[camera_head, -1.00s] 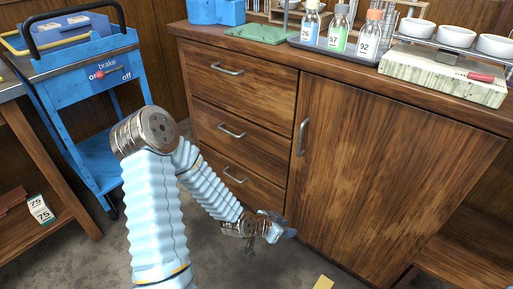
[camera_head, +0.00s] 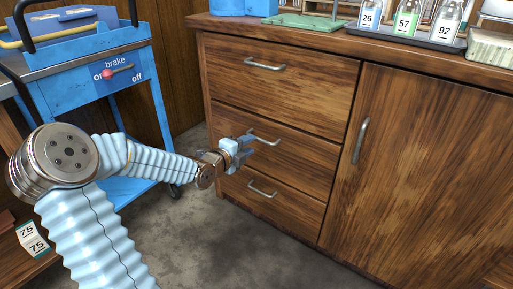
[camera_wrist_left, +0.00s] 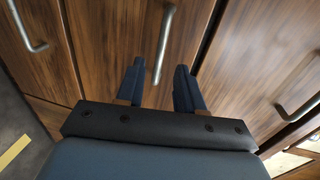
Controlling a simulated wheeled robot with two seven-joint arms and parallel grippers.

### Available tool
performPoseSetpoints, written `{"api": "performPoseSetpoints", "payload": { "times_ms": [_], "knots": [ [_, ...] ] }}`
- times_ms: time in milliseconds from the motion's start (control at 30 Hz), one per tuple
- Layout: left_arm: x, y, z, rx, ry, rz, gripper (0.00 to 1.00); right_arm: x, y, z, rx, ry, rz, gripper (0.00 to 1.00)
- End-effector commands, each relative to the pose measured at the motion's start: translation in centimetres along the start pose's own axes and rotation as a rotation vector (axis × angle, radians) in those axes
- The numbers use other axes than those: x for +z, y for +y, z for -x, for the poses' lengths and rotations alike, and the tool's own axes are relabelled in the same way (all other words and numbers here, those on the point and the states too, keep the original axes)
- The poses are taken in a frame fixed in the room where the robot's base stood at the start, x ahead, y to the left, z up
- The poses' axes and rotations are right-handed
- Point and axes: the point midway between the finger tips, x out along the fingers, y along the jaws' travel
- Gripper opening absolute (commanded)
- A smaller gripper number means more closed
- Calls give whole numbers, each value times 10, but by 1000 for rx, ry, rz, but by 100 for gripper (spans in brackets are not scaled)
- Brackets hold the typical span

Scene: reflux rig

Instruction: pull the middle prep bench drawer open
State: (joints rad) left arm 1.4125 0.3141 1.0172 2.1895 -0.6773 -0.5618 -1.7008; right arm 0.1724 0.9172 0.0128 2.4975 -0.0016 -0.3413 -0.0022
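The middle prep bench drawer (camera_head: 290,153) is shut, flush with the wooden front, between an upper and a lower drawer. Its metal bar handle (camera_head: 264,137) is partly close behind my fingers in the head view. My left gripper (camera_head: 243,148) is just in front of the drawer, at the left end of this handle. In the left wrist view my left gripper (camera_wrist_left: 160,68) is open, and the middle handle (camera_wrist_left: 165,40) shows between its two dark fingers. I cannot tell whether the fingers reach around it. My right gripper is not in view.
The top drawer handle (camera_head: 265,65) and bottom drawer handle (camera_head: 262,190) are above and below. A cabinet door (camera_head: 420,170) is to the right. A blue cart (camera_head: 100,95) stands left. Bottles stand in a tray (camera_head: 400,36) on the bench. The floor in front is clear.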

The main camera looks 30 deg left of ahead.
Motion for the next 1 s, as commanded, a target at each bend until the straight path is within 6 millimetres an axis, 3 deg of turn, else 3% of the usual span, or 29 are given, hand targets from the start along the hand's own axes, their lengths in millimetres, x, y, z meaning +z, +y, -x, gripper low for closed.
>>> {"api": "performPoseSetpoints", "payload": {
  "times_ms": [100, 233, 633, 667, 900, 1000],
  "knots": [
    [-2, 3, -25, -3, 3, 4, 37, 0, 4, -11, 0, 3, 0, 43],
    [0, 1, -42, -2, 1, 3, 37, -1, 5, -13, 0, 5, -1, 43],
    [0, 0, -52, 2, -1, 1, 37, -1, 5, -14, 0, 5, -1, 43],
    [0, 0, -52, 2, -1, 1, 36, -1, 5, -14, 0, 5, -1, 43],
    [0, 0, -52, 1, -1, 1, 0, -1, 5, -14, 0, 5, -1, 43],
    [0, 0, -52, 1, -1, 1, 0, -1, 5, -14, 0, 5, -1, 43]
  ]
}}
